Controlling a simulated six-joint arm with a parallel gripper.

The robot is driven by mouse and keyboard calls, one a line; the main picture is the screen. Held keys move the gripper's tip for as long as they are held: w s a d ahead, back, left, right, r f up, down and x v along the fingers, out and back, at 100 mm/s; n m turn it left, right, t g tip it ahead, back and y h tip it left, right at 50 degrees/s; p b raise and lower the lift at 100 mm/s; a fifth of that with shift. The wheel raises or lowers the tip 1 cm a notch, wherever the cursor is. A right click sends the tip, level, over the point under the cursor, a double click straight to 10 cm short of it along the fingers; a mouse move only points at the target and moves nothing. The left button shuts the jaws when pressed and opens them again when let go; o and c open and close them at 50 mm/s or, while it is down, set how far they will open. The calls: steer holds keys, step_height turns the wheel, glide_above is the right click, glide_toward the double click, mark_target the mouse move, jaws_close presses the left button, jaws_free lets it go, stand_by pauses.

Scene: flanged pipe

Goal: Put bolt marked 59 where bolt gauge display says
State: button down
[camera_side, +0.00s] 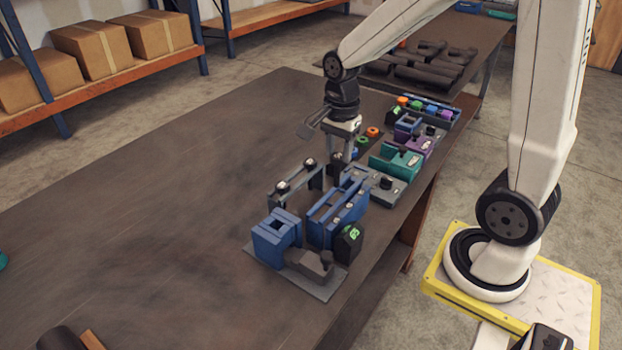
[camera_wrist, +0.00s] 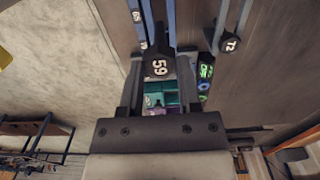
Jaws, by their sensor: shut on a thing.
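The bolt marked 59 (camera_wrist: 159,68) shows its dark head and white number in the wrist view, between the fingers of my gripper (camera_wrist: 159,73). My gripper (camera_side: 338,158) is shut on it, over the far end of the group of blue fixtures in the side view. The bolt is too small there to make out apart from the fingers. A dark gauge display with green characters (camera_side: 351,232) stands at the near end of the long blue fixture (camera_side: 338,207).
A bolt marked 72 (camera_wrist: 231,44) and another numbered head (camera_wrist: 136,15) are close to my gripper. A rack (camera_side: 286,187) and a blue block (camera_side: 276,238) stand near. Teal (camera_side: 397,160) and purple fixtures (camera_side: 417,143) line the right edge. The table's left is clear.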

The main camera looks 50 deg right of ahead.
mark_target(337, 186)
steer(key=shift+f, duration=0.15)
steer(key=shift+f, duration=1.05)
steer(key=shift+f, duration=0.2)
steer(key=shift+f, duration=1.7)
steer(key=shift+f, duration=1.45)
stand_by(0.9)
jaws_free()
stand_by(0.4)
steer(key=shift+r, duration=0.15)
steer(key=shift+r, duration=3.35)
